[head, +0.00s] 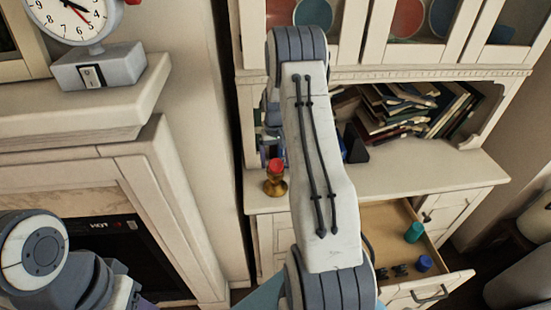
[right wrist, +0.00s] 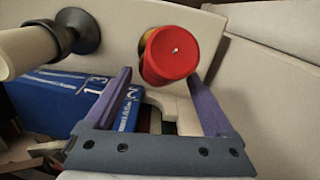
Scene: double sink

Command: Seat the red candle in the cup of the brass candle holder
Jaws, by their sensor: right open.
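The short red candle (head: 276,166) stands upright on top of the brass candle holder (head: 275,187), on the cabinet counter left of my right arm. In the right wrist view the candle (right wrist: 172,52) shows its round top and wick, with the brass holder (right wrist: 145,62) mostly hidden behind it. My right gripper (right wrist: 158,78) is open, with its purple fingers apart and the candle just beyond and between their tips; I cannot tell whether they touch. In the head view my arm hides most of this gripper. Only a small part of my left gripper (head: 140,300) shows at the bottom left.
An open drawer holds a teal cylinder (head: 414,232), a blue cylinder (head: 424,263) and small dark items. Books (head: 400,108) fill the shelf behind my arm. A blue numbered book (right wrist: 50,100) and a black-ended cream cylinder (right wrist: 75,34) are near the right gripper. A clock (head: 70,15) stands left.

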